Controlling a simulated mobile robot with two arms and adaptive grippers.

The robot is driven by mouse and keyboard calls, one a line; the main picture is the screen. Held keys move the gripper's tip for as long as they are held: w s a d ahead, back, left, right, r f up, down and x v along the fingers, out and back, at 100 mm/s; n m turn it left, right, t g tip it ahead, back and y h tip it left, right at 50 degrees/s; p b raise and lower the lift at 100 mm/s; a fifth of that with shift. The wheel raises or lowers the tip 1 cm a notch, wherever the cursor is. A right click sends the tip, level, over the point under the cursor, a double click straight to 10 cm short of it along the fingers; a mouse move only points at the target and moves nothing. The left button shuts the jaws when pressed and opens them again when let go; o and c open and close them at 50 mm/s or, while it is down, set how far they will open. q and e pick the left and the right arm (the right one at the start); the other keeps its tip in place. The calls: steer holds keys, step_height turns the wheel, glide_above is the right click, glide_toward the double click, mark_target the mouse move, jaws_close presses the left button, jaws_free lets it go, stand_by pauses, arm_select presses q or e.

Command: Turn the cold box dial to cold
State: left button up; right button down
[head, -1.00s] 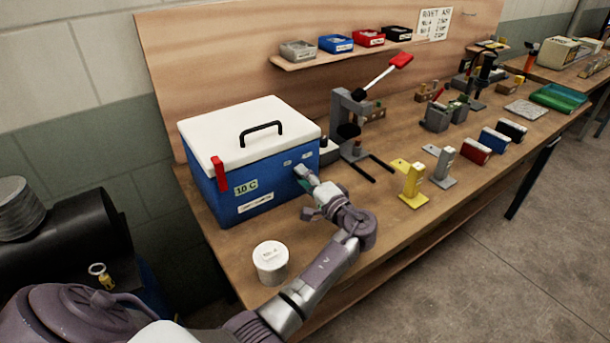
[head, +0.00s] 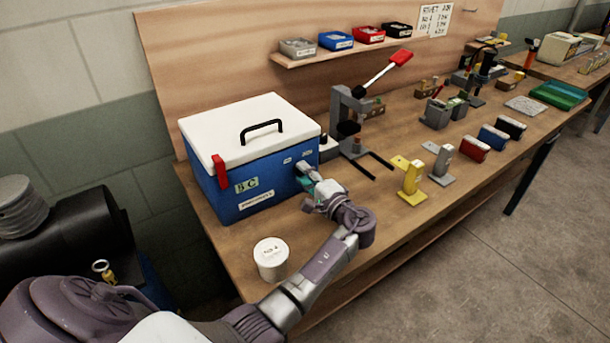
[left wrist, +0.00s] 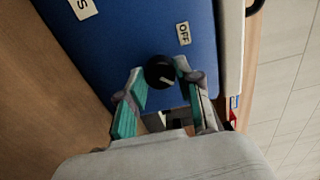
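The cold box (head: 225,185) is blue with a white lid (head: 245,128) and stands at the near left end of the workbench, lid closed. Its front display (head: 246,185) seems to read 8 C. In the left wrist view its dial (left wrist: 160,72) is a round black knob with a white mark; an OFF label (left wrist: 183,33) is near it. My left gripper (left wrist: 165,76) is open, its teal-padded fingers on either side of the dial with a gap on the right. In the head view this gripper (head: 305,178) is at the box front and hides the dial. My right gripper is not in view.
A white tub (head: 270,258) stands on the bench in front of the box, close to my left arm. A lever press (head: 350,125) stands right of the box. Yellow (head: 411,182) and grey (head: 441,165) stands are further right. Open bench wood lies between.

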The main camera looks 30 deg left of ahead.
arm_select(q)
steer(key=o, duration=0.4)
steer(key=shift+w, duration=0.1)
steer(key=shift+s+d, duration=0.25)
steer(key=shift+d, duration=0.25)
steer(key=v, duration=1)
steer(key=shift+s+d, duration=0.2)
steer(key=shift+d, duration=0.15)
